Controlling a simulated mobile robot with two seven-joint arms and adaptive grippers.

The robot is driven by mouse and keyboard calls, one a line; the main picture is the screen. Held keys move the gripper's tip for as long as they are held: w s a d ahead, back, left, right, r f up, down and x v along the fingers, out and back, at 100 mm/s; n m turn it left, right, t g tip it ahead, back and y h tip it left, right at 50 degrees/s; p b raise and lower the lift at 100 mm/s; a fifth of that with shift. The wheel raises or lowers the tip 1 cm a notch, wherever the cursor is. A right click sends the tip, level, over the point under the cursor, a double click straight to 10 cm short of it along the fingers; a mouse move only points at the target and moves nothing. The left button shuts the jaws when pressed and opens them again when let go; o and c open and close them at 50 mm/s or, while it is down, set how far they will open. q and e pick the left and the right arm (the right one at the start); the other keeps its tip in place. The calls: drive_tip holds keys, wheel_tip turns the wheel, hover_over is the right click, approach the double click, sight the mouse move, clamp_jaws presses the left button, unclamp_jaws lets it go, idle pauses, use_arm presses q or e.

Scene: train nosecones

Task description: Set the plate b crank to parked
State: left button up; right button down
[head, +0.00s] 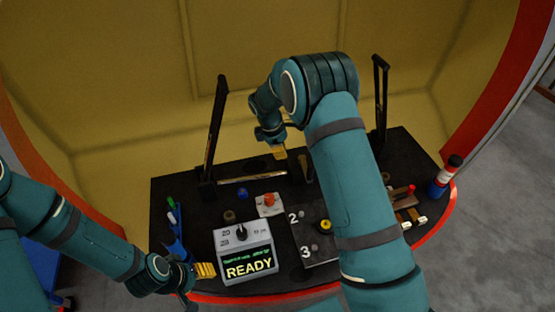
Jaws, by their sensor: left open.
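I cannot make out which part is the plate b crank. A dark plate (298,232) marked 2 and 3 lies right of centre on the black bench, partly hidden behind my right arm. A small pale plate (262,211) with an orange-red knob (269,199) sits left of it. My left gripper (205,270) is open at the bench's front left, its yellow fingers beside the grey READY box. My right gripper (281,150) is over the back of the bench, mostly hidden by its own wrist; its jaw state and any contact are unclear.
The grey box (262,239) has a dark dial and a lit READY screen. Two tall dark posts (215,130) (380,95) rise from the bench. Pens (172,212) stand at the left. A yellow shell curves behind.

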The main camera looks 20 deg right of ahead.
sight(306, 164)
drive_tip(key=s+d+f+b, duration=0.1)
drive_tip(key=d+f, duration=0.5)
drive_tip(key=f, duration=0.3)
drive_tip(key=shift+s+d+f, duration=0.15)
drive_tip(key=shift+s+f, duration=0.05)
drive_tip(key=shift+s, duration=0.2)
drive_tip(key=shift+s+d+n, duration=0.3)
drive_tip(key=shift+d+n, duration=0.2)
drive_tip(key=shift+n, duration=0.3)
